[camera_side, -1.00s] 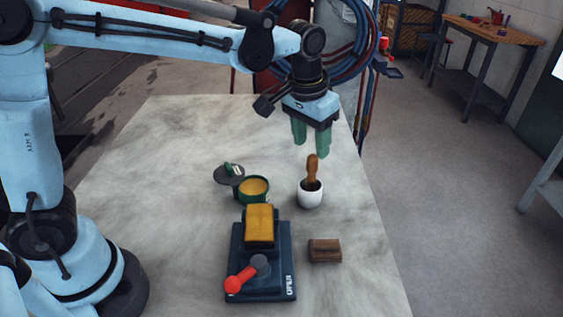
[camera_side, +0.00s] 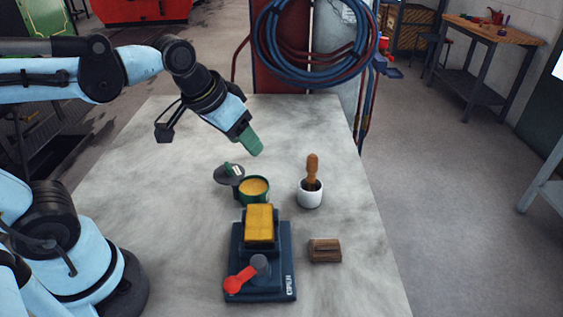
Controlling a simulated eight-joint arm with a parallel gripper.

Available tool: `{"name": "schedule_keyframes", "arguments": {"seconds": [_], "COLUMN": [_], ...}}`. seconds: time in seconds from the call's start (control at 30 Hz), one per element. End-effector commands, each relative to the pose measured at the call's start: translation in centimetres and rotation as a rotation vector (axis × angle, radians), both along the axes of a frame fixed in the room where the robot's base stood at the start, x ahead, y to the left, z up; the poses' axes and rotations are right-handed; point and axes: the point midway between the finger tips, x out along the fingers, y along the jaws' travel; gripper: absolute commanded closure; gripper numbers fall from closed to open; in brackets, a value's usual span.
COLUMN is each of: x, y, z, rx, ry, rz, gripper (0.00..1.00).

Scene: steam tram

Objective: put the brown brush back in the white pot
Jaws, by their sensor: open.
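The brown brush (camera_side: 312,168) stands handle up in the white pot (camera_side: 310,196), on the right half of the table. Its lower end is hidden inside the pot. My gripper (camera_side: 254,146) is tilted, above the table to the left of the brush and behind the green tin. Its green fingers overlap in this view, and nothing shows between them. It is apart from the brush and the pot.
A green tin (camera_side: 254,191) with yellow contents stands left of the pot, with a dark lid (camera_side: 229,176) beside it. A dark device (camera_side: 261,275) with a yellow block (camera_side: 260,223) and red handle (camera_side: 239,279) is in front. A brown block (camera_side: 325,250) lies right. The table's (camera_side: 170,160) left side is clear.

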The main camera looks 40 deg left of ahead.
Motion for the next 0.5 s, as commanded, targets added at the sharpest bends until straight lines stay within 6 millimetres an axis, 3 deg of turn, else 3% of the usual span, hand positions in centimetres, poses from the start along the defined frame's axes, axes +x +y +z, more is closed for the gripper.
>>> {"name": "schedule_keyframes", "arguments": {"seconds": [0.2, 0.5], "x": [-2.6, -3.1], "y": [1.4, 1.7], "z": [-2.2, -2.7], "rx": [0.007, 0.011], "ry": [-0.094, -0.117], "rz": [0.015, 0.015], "gripper": [0.48, 0.48]}}
